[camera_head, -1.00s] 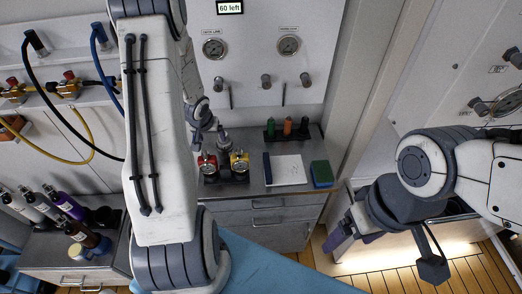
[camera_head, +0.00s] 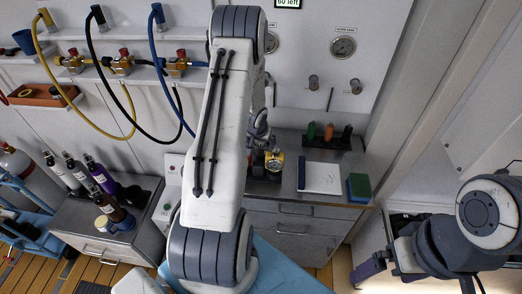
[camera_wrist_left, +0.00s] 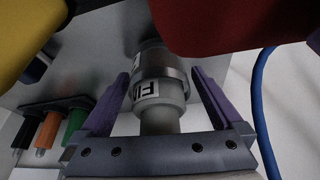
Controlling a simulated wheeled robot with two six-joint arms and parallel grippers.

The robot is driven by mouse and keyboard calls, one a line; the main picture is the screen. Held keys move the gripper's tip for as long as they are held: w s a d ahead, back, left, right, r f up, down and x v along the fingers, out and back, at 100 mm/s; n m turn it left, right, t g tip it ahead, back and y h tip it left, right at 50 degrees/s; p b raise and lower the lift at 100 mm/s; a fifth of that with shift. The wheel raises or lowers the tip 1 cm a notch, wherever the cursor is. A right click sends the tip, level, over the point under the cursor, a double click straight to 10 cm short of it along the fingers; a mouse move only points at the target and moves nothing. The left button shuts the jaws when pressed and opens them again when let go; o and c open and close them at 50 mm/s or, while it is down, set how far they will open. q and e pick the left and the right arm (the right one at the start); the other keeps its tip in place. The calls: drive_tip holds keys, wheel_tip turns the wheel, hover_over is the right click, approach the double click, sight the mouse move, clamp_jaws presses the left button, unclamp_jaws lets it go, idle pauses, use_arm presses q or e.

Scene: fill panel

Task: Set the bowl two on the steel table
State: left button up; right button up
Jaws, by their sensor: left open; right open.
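A steel-topped counter (camera_head: 336,157) with drawers stands in the middle of the head view. A second steel-topped cabinet (camera_head: 79,223) stands at the left, with dark rounded objects (camera_head: 137,196) at its back that may be bowls; I cannot make out which is bowl two. My left gripper (camera_wrist_left: 158,82) is open in the left wrist view, its purple fingers on either side of a grey metal cylinder (camera_wrist_left: 160,92) with a white label; contact is unclear. My right gripper (camera_head: 366,270) is open and low at the right.
Bottles (camera_head: 102,175) crowd the left cabinet. Hoses (camera_head: 128,125) hang from the wall.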

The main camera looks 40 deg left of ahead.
use_arm(q)
drive_tip(key=shift+r, duration=0.1)
drive_tip(key=c, duration=1.5)
